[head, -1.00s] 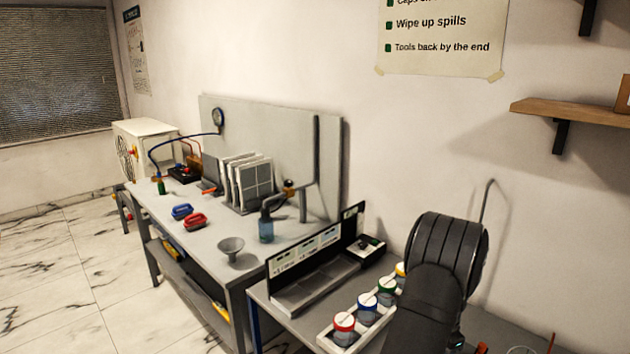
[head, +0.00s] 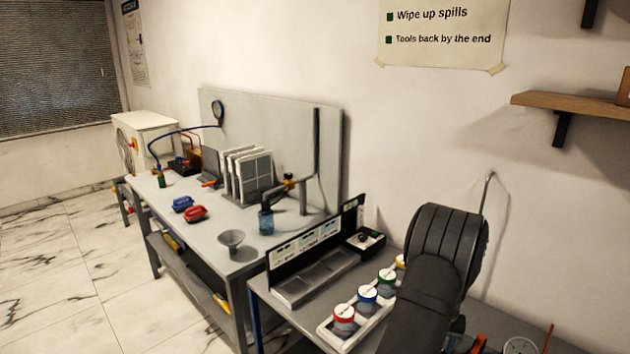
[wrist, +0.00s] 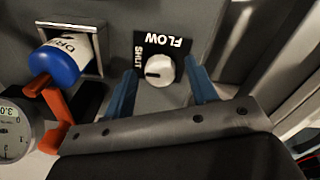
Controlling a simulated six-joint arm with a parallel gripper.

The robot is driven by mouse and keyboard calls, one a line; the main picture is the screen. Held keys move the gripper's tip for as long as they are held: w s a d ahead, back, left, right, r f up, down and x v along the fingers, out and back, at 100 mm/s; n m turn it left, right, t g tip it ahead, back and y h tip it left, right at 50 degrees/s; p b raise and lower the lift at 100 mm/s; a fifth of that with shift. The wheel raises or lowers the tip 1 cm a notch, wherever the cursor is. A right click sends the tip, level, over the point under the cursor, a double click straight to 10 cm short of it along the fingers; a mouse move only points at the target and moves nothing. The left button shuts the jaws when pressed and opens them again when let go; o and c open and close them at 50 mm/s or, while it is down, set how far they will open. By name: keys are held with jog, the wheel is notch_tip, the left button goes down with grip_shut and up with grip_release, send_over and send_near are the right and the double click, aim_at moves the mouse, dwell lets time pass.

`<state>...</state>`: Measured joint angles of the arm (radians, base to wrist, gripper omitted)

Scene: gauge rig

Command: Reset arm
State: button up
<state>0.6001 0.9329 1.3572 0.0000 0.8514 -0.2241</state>
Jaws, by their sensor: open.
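In the wrist view my gripper (wrist: 160,70) is open, with its two blue fingers apart and nothing held between them. A round white knob (wrist: 160,71) with a dark pointer mark shows between the fingertips, on a black plate lettered FLOW and SHUT. I cannot tell how far the fingertips are from the knob. In the head view my black arm rises at the lower right, and my gripper is hidden.
The wrist view shows a blue-capped canister (wrist: 58,64) in a square recess, an orange part (wrist: 50,108) and a dial gauge (wrist: 14,132). The head view shows a tray of capped jars (head: 366,296), a funnel (head: 231,239) and a wooden shelf (head: 570,113).

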jog(key=n, duration=0.7)
dwell(0.4)
jog(key=shift+o, duration=0.5)
jog(key=o, duration=1)
jog(key=shift+c, duration=0.2)
jog(key=s+a+r+n, duration=0.2)
jog(key=s+a+r, duration=0.15)
jog(key=r, duration=0.75)
jog(key=s+a+r+n, duration=0.2)
jog(key=a+r, duration=0.2)
jog(key=r, duration=0.6)
jog(key=s+a+r+n, duration=0.2)
jog(key=s+a+r, duration=0.1)
jog(key=r, duration=0.8)
notch_tip(320, 180, down, 10)
jog(key=shift+a, duration=0.2)
jog(key=shift+r, duration=0.15)
